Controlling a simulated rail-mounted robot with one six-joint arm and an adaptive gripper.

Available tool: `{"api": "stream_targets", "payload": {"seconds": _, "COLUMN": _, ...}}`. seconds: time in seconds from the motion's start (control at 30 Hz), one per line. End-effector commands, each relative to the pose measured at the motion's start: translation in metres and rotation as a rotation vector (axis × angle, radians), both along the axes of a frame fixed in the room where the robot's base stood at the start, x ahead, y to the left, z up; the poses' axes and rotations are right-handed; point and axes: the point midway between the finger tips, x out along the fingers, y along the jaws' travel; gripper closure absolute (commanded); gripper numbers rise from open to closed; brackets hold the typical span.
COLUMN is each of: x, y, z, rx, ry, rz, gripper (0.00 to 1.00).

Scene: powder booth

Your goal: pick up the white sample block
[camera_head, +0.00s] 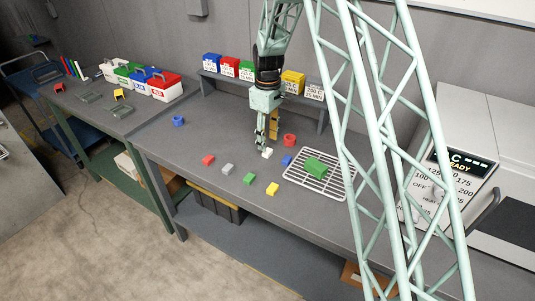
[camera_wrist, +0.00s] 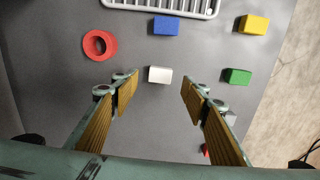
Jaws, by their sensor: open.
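The white sample block (camera_head: 267,153) lies on the grey bench, just beside the tip of my gripper (camera_head: 262,146) in the head view. In the wrist view the white block (camera_wrist: 160,75) sits between the lines of the two fingers, slightly beyond the fingertips. My gripper (camera_wrist: 158,85) is open, with its fingers well apart and nothing between them. It points down at the bench. The height of the fingertips above the bench cannot be told exactly.
A red ring-shaped piece (camera_wrist: 99,45) and a blue block (camera_wrist: 166,25) lie near the white block. A green block (camera_wrist: 237,76) and yellow block (camera_wrist: 254,24) lie to the right. A wire rack (camera_head: 335,185) bears a larger green block (camera_head: 316,167).

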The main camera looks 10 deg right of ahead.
Motion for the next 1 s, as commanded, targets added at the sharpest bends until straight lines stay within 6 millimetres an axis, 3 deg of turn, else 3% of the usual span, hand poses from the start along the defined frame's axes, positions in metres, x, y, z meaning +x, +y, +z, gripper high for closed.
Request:
{"api": "stream_targets", "payload": {"seconds": 0.6, "x": 0.000, "y": 0.001, "z": -0.048, "rx": 0.000, "ry": 0.001, "rz": 0.000, "gripper": 0.58}}
{"api": "stream_targets", "payload": {"seconds": 1.0, "x": 0.000, "y": 0.001, "z": -0.052, "rx": 0.000, "ry": 0.000, "rz": 0.000, "gripper": 0.58}}
